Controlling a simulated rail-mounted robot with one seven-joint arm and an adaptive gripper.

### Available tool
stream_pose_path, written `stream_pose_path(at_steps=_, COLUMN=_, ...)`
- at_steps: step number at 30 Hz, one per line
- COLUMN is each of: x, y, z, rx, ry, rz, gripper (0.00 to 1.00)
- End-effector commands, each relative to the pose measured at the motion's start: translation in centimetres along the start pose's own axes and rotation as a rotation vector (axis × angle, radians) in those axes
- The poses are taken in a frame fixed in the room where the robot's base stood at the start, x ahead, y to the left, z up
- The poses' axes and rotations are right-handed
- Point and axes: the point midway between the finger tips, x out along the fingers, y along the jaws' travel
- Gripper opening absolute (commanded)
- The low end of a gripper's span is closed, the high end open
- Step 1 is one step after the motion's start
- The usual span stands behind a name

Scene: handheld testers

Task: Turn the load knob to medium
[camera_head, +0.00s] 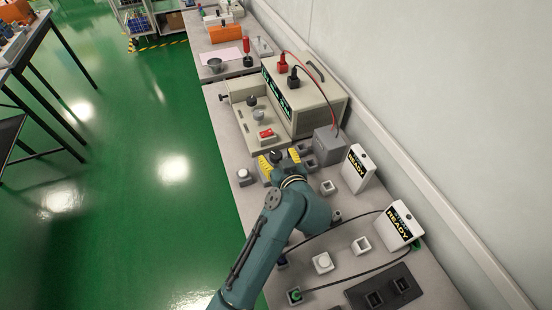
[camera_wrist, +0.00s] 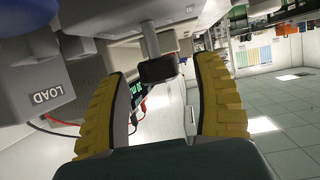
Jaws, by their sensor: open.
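My gripper (camera_head: 279,161) is open, with its yellow-padded fingers spread on both sides of a dark knob (camera_head: 275,156). In the wrist view, my gripper (camera_wrist: 163,80) shows its two fingers apart, and a black-capped piece on a grey stem (camera_wrist: 158,68) stands between the fingertips. A gap shows on each side of the black cap in that picture; I cannot tell its depth. A grey block marked LOAD (camera_wrist: 45,90) is at the left of the wrist view. The knob's setting and any medium mark cannot be read.
A beige tester (camera_head: 305,95) with red and black plugs stands behind, beside a bed with a red switch (camera_head: 266,133). A grey box (camera_head: 328,146) and two white READY displays (camera_head: 357,168) are at the right. Several small blocks and cables crowd the bench.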

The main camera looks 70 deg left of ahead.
Motion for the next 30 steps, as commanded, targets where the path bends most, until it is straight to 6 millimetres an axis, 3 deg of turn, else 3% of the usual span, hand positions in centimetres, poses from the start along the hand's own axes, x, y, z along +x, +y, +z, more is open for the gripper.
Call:
stream_pose_path(at_steps=3, x=1.09, y=-0.03, z=0.03, rx=-0.001, ry=0.0, rz=-0.001, gripper=0.67)
stream_pose_path(at_steps=11, x=1.23, y=0.02, z=-0.06, rx=0.0, ry=0.0, rz=0.001, gripper=0.67)
stream_pose_path(at_steps=14, x=1.22, y=0.02, z=-0.05, rx=0.0, ry=0.0, rz=0.001, gripper=0.52)
stream_pose_path(at_steps=22, x=1.21, y=0.01, z=-0.03, rx=0.0, ry=0.0, rz=0.001, gripper=0.02)
stream_pose_path(at_steps=30, x=1.21, y=-0.02, z=-0.01, rx=0.003, ry=-0.001, rz=0.005, gripper=0.01)
